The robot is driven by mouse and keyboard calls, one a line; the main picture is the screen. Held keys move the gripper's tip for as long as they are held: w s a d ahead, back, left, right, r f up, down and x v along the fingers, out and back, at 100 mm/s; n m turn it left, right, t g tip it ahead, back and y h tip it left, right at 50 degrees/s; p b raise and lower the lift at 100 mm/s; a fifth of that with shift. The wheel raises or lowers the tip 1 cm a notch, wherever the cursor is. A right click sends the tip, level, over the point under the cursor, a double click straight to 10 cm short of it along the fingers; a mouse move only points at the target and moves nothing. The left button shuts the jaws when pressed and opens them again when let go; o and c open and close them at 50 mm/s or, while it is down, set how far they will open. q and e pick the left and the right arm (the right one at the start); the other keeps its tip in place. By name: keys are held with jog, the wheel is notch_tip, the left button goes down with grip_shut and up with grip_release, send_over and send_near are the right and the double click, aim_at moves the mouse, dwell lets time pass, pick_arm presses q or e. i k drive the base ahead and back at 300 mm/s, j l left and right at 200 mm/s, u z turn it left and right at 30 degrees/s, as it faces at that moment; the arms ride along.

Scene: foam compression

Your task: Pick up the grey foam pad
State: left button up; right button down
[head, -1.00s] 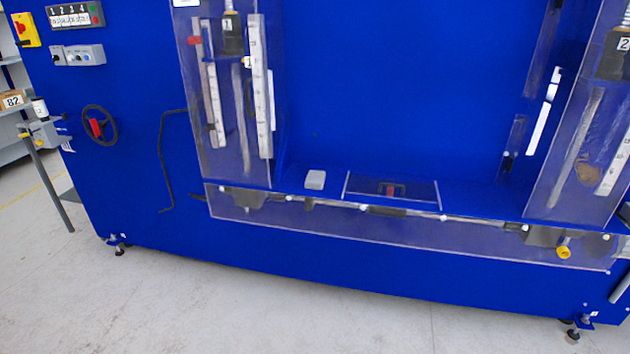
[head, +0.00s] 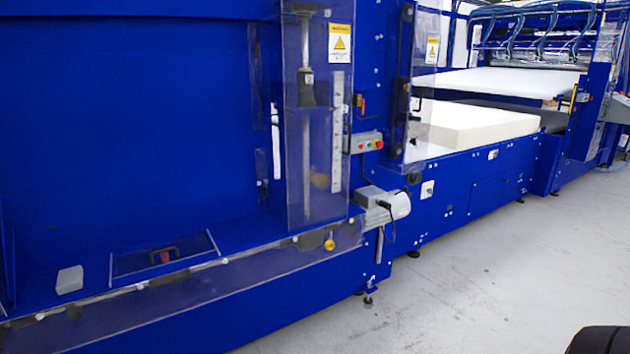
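A small light grey block (head: 69,279) lies on the blue ledge of the machine at the lower left of the head view. It looks like the grey foam pad, but it is too small to tell its material. Neither of my grippers shows in this view. Nothing is seen touching the grey block.
A framed panel with a red handle (head: 163,257) lies right of the grey block. A clear guard (head: 319,120) stands further right. A grey motor housing (head: 390,203) juts out beside it. A large white foam slab (head: 475,127) lies beyond.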

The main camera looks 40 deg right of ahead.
aim_at(71, 280)
jog(key=i+j+z, duration=0.25)
jog(key=i+j, duration=0.65)
